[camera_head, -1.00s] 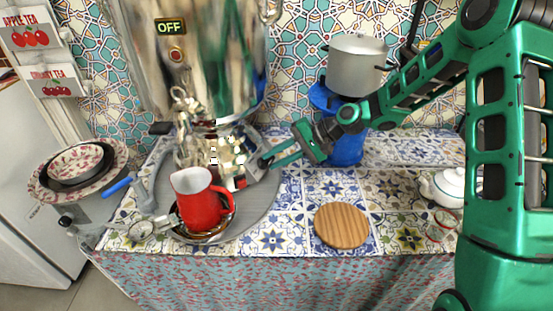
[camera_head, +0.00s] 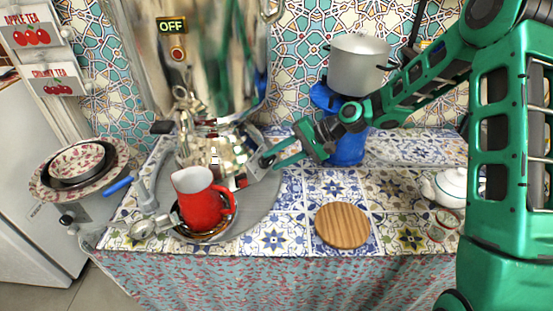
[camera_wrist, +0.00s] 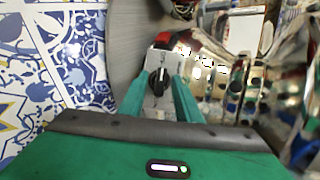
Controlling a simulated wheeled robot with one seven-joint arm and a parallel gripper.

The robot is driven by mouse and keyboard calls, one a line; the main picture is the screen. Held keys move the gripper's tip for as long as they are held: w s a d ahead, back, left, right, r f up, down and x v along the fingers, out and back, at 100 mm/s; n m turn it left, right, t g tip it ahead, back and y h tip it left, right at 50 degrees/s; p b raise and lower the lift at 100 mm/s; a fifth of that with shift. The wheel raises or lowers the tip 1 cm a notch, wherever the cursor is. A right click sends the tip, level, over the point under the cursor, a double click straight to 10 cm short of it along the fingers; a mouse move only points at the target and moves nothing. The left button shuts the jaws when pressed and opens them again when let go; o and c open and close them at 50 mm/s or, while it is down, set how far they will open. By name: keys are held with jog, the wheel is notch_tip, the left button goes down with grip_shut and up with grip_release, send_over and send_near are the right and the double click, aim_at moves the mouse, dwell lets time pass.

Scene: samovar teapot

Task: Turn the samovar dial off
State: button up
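The silver samovar (camera_head: 190,65) stands at the back left, with a lit OFF sign (camera_head: 171,26) on its upper body. The dial, a black knob (camera_wrist: 160,79) on a grey plate, shows in the wrist view. The grey dial box (camera_head: 258,168) with a red end is low at the samovar's right side in the head view. My gripper (camera_head: 277,157) reaches it from the right. Its two green fingers are apart, one on each side of the knob (camera_wrist: 162,88). I cannot tell if they touch it.
A red jug (camera_head: 201,203) stands on a dark dish on the round grey tray (camera_head: 262,205). A wooden board (camera_head: 342,225) lies right of it. A grey pot (camera_head: 358,65) on a blue stand is behind my gripper. A white teapot (camera_head: 447,186) is at the right.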

jog(key=v, duration=1)
jog(key=shift+d, duration=0.15)
jog(key=s+d+r+h, duration=0.2)
jog(key=s+d+h, duration=0.1)
jog(key=s+d, duration=0.55)
jog(key=s+d+r+m+h, duration=0.1)
jog(key=s+d+h, duration=0.3)
jog(key=s+d, duration=0.4)
jog(key=s+d+r+h, duration=0.25)
jog(key=s+d, duration=0.35)
jog(key=d, duration=0.4)
jog(key=s+d+m+h, duration=0.1)
jog(key=s+d, duration=0.3)
jog(key=s, duration=0.9)
jog(key=shift+m+g, duration=0.3)
jog(key=shift+m, duration=0.2)
jog(key=shift+s+d, duration=0.1)
